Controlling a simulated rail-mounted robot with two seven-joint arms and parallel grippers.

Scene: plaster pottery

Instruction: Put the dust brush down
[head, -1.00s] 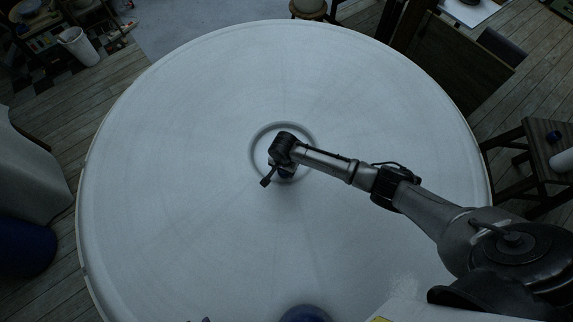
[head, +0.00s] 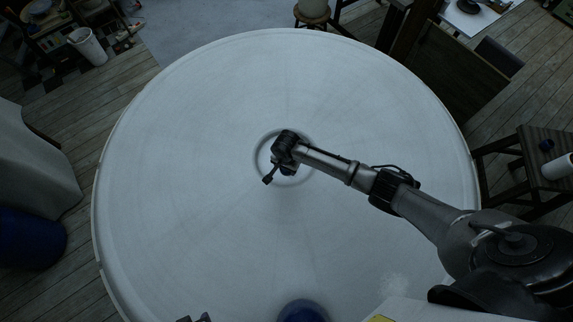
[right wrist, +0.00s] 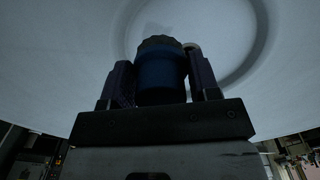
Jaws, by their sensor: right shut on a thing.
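My right gripper (head: 281,172) is over the small raised or grooved ring (head: 256,163) at the middle of a large round pale surface (head: 200,220). The right wrist view shows its two fingers closed on a dark blue, rounded thing (right wrist: 160,72) with a darker, uneven top, which I take to be the dust brush. In the head view the brush is mostly hidden under the wrist. I cannot tell whether it touches the surface. A small dark part at the lower edge (head: 195,318) may be my left gripper; its jaws cannot be made out.
The round surface is clear around the ring. A dark blue round thing (head: 303,311) shows at the bottom edge. A wooden stool (head: 520,165) stands at the right, a blue drum (head: 30,240) at the left and a white bucket (head: 84,46) at the upper left.

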